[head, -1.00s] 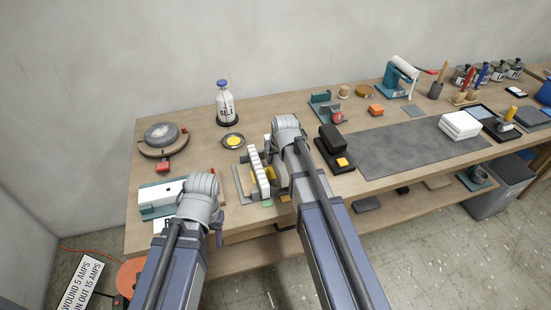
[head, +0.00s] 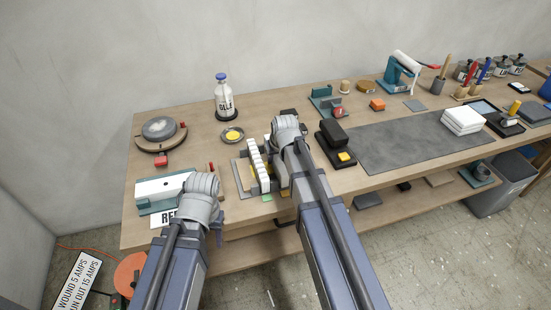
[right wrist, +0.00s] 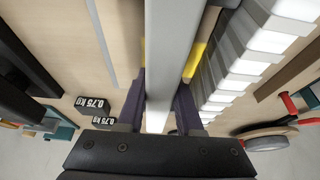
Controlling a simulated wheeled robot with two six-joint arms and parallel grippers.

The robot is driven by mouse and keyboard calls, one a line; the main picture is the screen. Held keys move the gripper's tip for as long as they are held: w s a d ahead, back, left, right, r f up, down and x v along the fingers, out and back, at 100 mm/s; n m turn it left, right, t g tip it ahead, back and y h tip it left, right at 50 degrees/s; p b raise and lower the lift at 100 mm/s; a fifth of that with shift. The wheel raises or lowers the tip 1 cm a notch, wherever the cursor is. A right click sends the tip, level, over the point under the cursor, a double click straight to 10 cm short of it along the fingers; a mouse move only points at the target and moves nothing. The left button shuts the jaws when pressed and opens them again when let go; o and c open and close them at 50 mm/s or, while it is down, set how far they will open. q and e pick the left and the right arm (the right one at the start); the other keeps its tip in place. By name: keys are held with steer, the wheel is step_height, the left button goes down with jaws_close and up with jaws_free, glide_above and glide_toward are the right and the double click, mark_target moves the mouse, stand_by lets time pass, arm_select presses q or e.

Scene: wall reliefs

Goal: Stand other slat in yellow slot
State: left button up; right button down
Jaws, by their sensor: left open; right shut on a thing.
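My right gripper (right wrist: 160,95) is shut on a long pale grey slat (right wrist: 172,45), which runs up through the middle of the right wrist view. Yellow patches (right wrist: 195,60) show on both sides of the slat, close to it. I cannot tell whether the slat is in the yellow slot; its far end is out of view. A stepped white and grey row (right wrist: 240,50) stands just right of the slat; it also shows in the head view (head: 257,160) beside my right wrist. My left gripper (head: 218,232) is mostly hidden behind its own arm, near the bench's front edge.
Weights marked 0.75 KG (right wrist: 93,104) lie left of the right gripper. A black block on a stand (head: 332,134) is close right of my right arm. A bottle (head: 225,100), a yellow-centred dish (head: 233,135) and a round turntable (head: 160,133) stand behind. A grey mat (head: 400,145) lies right.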

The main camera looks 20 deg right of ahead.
mark_target(277, 156)
steer(key=shift+f, duration=0.25)
steer(key=shift+c, duration=2.4)
jaws_free()
steer(key=shift+r, duration=0.15)
steer(key=p+v, duration=0.7)
steer(key=shift+s+r, duration=0.15)
steer(key=shift+r, duration=0.15)
steer(key=shift+f, duration=0.1)
